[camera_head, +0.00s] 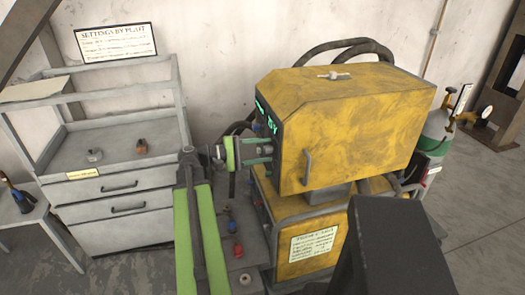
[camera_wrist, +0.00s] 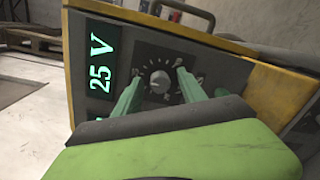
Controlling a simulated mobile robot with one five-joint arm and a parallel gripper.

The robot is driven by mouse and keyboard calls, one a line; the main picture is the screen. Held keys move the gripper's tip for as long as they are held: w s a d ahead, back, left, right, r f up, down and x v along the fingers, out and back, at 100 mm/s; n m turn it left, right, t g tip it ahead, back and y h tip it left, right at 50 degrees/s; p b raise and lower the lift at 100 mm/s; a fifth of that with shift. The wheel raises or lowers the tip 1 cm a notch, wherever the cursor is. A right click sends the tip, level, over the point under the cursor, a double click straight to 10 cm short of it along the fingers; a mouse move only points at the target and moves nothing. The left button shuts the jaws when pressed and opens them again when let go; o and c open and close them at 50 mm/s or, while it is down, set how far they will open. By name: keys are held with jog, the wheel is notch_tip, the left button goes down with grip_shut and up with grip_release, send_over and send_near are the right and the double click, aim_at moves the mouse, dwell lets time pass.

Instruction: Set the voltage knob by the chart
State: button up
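The yellow welding machine (camera_head: 355,125) stands on a yellow base, its dark control panel facing left. In the wrist view a green readout (camera_wrist: 101,62) on the panel shows 25 V. The round grey voltage knob (camera_wrist: 159,82) sits on a dial with white marks; the marks are too small to read. My gripper (camera_wrist: 160,72) is open, one green finger on each side of the knob, with gaps visible. In the head view my gripper (camera_head: 258,150) is at the panel and hides the knob. The settings chart (camera_head: 115,41) is on the wall; its heading seems to read SETTINGS BY PLATE, its lines blurred.
A grey shelf unit (camera_head: 120,188) with drawers stands at left, with small parts on top. A red knob-like part (camera_head: 237,250) is on the grey surface below my arm. The yellow base (camera_head: 270,222) carries a notice (camera_head: 313,245). A green gas cylinder (camera_head: 436,132) stands at right.

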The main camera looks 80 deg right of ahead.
jog(key=v, duration=1.7)
jog(key=shift+w+p, duration=0.25)
jog(key=shift+p, duration=0.2)
jog(key=shift+a, duration=0.1)
